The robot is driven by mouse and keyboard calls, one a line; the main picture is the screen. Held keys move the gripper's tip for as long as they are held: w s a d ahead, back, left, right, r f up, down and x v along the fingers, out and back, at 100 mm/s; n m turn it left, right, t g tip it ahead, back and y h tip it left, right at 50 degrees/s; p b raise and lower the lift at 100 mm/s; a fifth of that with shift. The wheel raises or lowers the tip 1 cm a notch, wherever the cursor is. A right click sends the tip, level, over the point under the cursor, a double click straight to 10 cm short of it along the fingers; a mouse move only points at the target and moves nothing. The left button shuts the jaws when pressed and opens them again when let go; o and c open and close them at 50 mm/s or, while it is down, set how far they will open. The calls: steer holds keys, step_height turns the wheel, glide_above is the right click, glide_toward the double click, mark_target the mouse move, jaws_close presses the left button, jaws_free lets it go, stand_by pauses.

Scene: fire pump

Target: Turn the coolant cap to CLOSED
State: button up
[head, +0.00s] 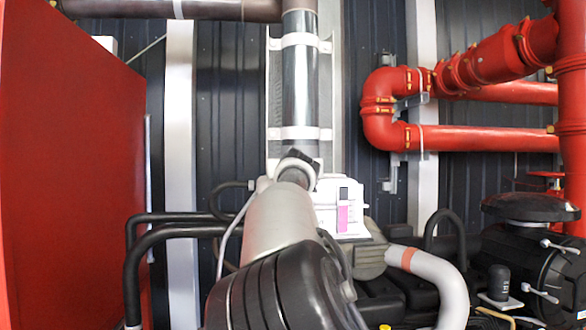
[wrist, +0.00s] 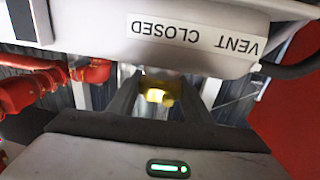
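The white coolant tank (head: 342,212) stands in the middle of the head view, with a pink level strip on its front. The wrist view shows, upside down, a pale body (wrist: 160,45) with a white label (wrist: 193,33) reading "VENT CLOSED". I cannot make out the coolant cap or its pointer clearly. My gripper (wrist: 160,82) shows in the wrist view as two dark fingers set apart, their ends close to the pale body's edge. A blurred yellow thing (wrist: 158,95) shows between them; I cannot tell whether they touch it. In the head view my arm hides the area left of the tank.
Red pipes (head: 395,108) run along the wall at the upper right. A large red panel (head: 65,170) fills the left side. Black hoses (head: 160,235) lie left of my arm; a grey hose (head: 437,278) and engine parts lie to its right. A vertical pipe (head: 300,80) rises behind.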

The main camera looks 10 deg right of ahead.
steer(key=f+y+b, duration=0.1)
steer(key=b, duration=0.1)
steer(key=shift+d+n+b, duration=0.15)
steer(key=shift+n+b, duration=0.15)
steer(key=shift+y+b, duration=0.4)
steer(key=shift+b, duration=0.2)
steer(key=n+y+b, duration=0.2)
steer(key=y, duration=0.1)
steer(key=shift+w+r+n, duration=0.1)
steer(key=shift+r+n, duration=0.1)
steer(key=shift+n, duration=0.1)
steer(key=shift+r+n+y, duration=0.2)
steer(key=shift+n+y, duration=0.5)
steer(key=shift+y, duration=0.5)
steer(key=o, duration=1.1)
steer(key=shift+c, duration=0.2)
steer(key=shift+r, duration=0.1)
